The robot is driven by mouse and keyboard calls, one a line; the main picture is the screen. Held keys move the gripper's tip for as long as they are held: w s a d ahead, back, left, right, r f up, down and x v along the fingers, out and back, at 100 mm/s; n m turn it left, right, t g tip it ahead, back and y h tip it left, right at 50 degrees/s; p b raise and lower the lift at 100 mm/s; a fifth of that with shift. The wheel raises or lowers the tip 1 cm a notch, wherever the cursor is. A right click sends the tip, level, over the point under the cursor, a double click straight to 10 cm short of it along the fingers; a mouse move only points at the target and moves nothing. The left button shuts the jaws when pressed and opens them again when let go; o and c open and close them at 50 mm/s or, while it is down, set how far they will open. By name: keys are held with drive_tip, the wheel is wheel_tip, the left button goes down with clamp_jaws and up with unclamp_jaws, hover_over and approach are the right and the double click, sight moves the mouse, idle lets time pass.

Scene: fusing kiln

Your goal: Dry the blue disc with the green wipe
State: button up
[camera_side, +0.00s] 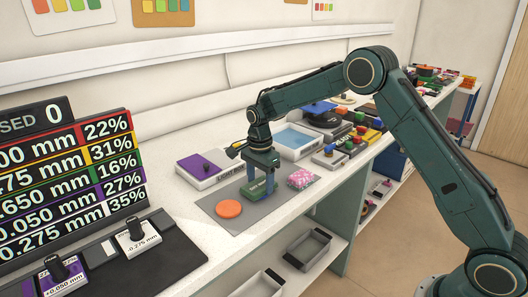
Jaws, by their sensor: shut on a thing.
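My gripper (261,184) points down over the grey mat (247,216) and is shut on a dark green thing (257,188), which looks like the green wipe. The fingers hide part of it, and I cannot tell whether it touches the mat. An orange disc (229,209) lies flat on the mat, to the left of my gripper and apart from it. I cannot make out a blue disc on the mat. A dark blue round thing (318,107) stands farther back on the bench, too small to identify.
A pink patterned bundle (299,179) lies right of my gripper. Behind are a white-framed tray with a light blue inside (295,139) and a purple-topped box (202,168). Crowded small items fill the bench to the right. A number board (75,165) stands left.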

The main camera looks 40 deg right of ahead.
drive_tip(key=shift+a, duration=1.25)
drive_tip(key=shift+d, duration=0.1)
drive_tip(key=shift+d, duration=2.05)
drive_tip(key=shift+a, duration=0.15)
drive_tip(key=shift+a, duration=2)
drive_tip(key=shift+d, duration=2.15)
drive_tip(key=shift+a, duration=0.1)
drive_tip(key=shift+a, duration=2.05)
